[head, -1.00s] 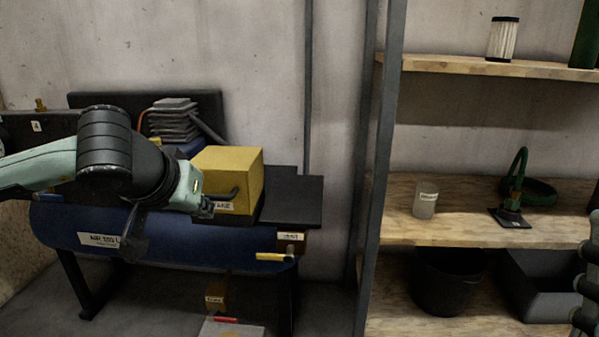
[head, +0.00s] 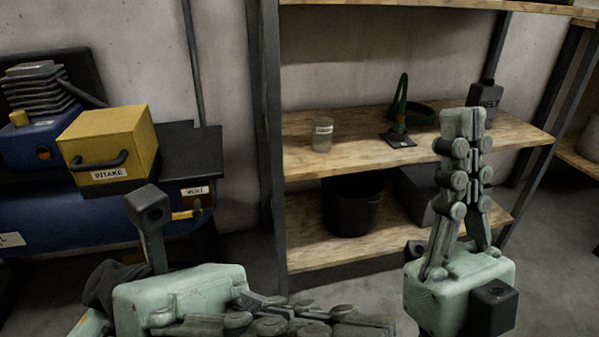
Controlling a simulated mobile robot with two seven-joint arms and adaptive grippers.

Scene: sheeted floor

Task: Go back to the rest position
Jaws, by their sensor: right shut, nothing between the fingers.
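My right gripper (head: 463,120) stands upright at the right of the head view, fingers pointing up in front of the shelving. Its fingers are together, with nothing between them. My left gripper (head: 375,327) lies across the bottom of the view, its pale green body at the left and its fingers pointing right. The bottom edge cuts it off, so I cannot tell whether it is open or shut. I see no object held in it.
A yellow box (head: 117,142) marked INTAKE sits on the blue compressor tank (head: 85,218) at left. The wooden shelving (head: 330,166) carries a clear cup (head: 322,134), a green hooked item (head: 399,108) and a black bucket (head: 350,208). Concrete floor (head: 555,250) shows at right.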

